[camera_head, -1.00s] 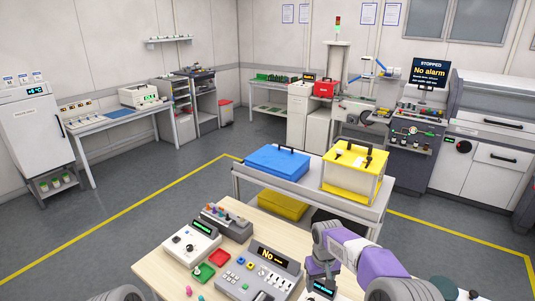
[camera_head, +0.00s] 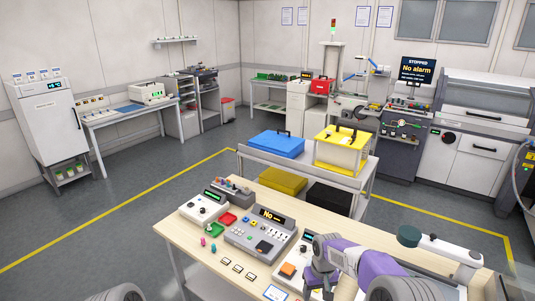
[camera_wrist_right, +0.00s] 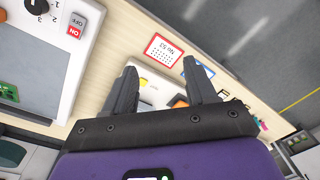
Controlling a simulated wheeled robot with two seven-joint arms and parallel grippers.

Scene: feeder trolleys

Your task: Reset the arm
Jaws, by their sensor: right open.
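My right gripper (camera_head: 318,280) hangs over the right part of the wooden bench (camera_head: 180,238) in the head view, at the end of the purple arm, beside a white box with an orange button (camera_head: 288,269). In the right wrist view the right gripper (camera_wrist_right: 160,78) is open, its two dark fingers apart with nothing held between them. A red-edged card (camera_wrist_right: 163,51) lies on the bench beyond the fingers. The left gripper is not in view.
A grey console (camera_head: 262,238), a white device (camera_head: 203,209) and small red and green trays stand on the bench. Behind is a trolley (camera_head: 357,187) with a blue case (camera_head: 276,145) and a yellow-framed box (camera_head: 342,150). Open floor (camera_head: 150,190) lies left.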

